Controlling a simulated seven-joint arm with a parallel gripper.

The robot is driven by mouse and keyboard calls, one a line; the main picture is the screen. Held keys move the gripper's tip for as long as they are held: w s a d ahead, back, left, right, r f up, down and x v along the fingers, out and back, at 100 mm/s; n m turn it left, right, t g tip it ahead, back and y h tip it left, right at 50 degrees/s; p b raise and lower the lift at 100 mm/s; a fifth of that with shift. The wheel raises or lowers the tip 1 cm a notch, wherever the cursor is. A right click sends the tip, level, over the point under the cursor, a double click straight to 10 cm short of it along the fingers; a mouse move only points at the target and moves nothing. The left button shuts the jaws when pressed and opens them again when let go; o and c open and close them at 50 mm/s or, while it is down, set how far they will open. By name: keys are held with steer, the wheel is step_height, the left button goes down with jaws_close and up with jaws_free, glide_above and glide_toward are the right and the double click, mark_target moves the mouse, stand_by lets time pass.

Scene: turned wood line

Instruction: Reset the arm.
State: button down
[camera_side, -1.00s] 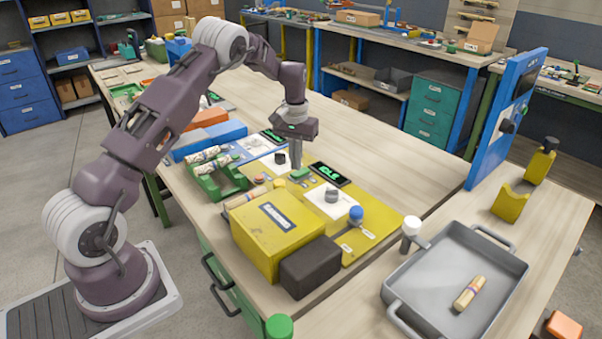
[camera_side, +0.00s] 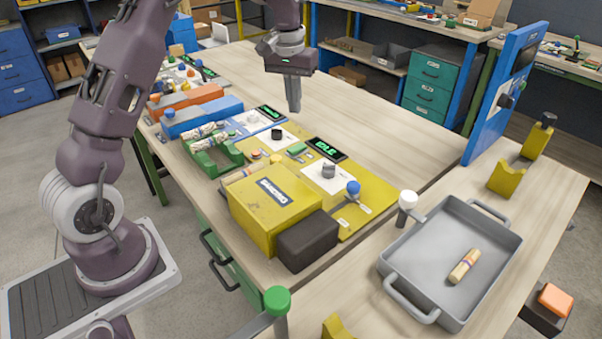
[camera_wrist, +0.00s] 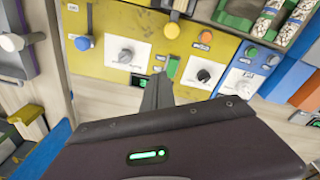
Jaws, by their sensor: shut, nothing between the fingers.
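My gripper (camera_side: 293,95) is shut and empty. In the side view it hangs upright in the air above the bench, behind the yellow panel and its dark display. Part of my upper arm is cut off by the top of the side view.
A yellow box (camera_side: 270,213) and a black block (camera_side: 307,241) stand at the bench front. A green rack (camera_side: 207,160) holds patterned wooden pieces. A grey tray (camera_side: 415,262) holds one wooden piece (camera_side: 464,266). A blue upright panel (camera_side: 487,115) stands at right. The bench's back middle is clear.

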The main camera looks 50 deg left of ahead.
steer(key=s+d+r+m+t, duration=0.3)
steer(key=s+d+r, duration=0.95)
steer(key=s, duration=0.25)
steer(key=s+d+f+m+t, duration=0.1)
steer(key=s+d, duration=0.1)
steer(key=s, duration=0.6)
steer(key=s+d+f+m, duration=0.1)
steer(key=s+d, duration=0.1)
steer(key=s, duration=0.7)
steer(key=shift+d+f+t, duration=0.35)
steer(key=shift+d+t, duration=0.05)
steer(key=shift+w, duration=0.1)
